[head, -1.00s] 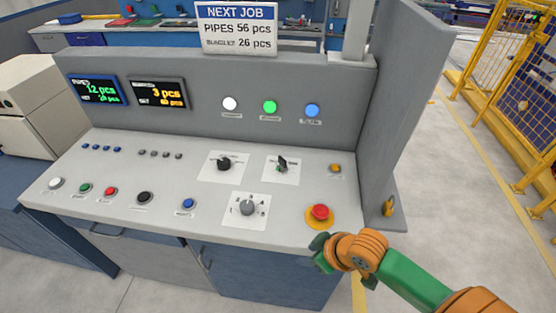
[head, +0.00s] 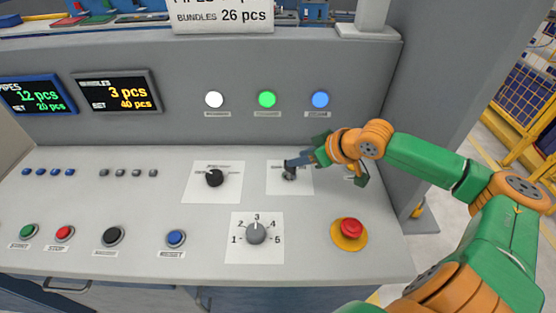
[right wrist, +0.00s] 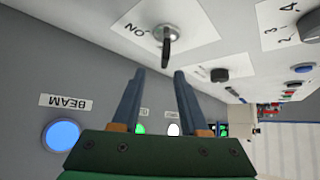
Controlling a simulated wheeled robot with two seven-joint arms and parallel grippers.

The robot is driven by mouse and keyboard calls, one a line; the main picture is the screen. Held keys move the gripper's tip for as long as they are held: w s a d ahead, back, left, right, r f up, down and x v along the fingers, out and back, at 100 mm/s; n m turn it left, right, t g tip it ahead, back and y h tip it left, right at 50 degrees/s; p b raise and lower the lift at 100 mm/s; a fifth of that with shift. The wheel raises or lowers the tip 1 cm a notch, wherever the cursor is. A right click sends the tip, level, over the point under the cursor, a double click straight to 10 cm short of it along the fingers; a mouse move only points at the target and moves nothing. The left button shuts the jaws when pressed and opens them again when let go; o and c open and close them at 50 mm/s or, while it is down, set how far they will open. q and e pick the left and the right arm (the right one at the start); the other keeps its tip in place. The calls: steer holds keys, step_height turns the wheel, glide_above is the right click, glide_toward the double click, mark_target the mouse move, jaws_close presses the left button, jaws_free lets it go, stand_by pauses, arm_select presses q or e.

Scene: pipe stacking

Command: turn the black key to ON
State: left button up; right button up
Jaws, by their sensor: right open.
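The black key (head: 290,175) sits in its switch on a white plate at the right of the sloping panel. In the right wrist view the key (right wrist: 167,45) stands out from a round metal collar, beside an ON label that appears upside down. My right gripper (head: 303,161) is at the key and partly covers it and its plate in the head view. In the right wrist view its two blue-grey fingers (right wrist: 155,72) are open, with the key just beyond the tips, roughly between them. I see no contact. My left gripper is not in view.
A black selector (head: 215,178) is left of the key. A grey numbered dial (head: 256,233) and a red emergency button (head: 351,229) are nearer the front. The upright back panel with white, green and blue lamps (head: 320,99) rises behind; a grey side wall stands right.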

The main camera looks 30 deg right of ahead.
mark_target(290, 169)
steer(key=shift+s+a+f+p, duration=0.15)
steer(key=shift+a+f+p, duration=0.1)
steer(key=shift+f+p, duration=0.05)
steer(key=x, duration=0.4)
steer(key=shift+a+f, duration=0.1)
steer(key=shift+w+f, duration=0.2)
steer(key=shift+w, duration=0.2)
steer(key=shift+s, duration=0.2)
steer(key=shift+s+r, duration=0.1)
steer(key=shift+c, duration=0.9)
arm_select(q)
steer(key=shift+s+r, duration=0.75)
arm_select(e)
jaws_close()
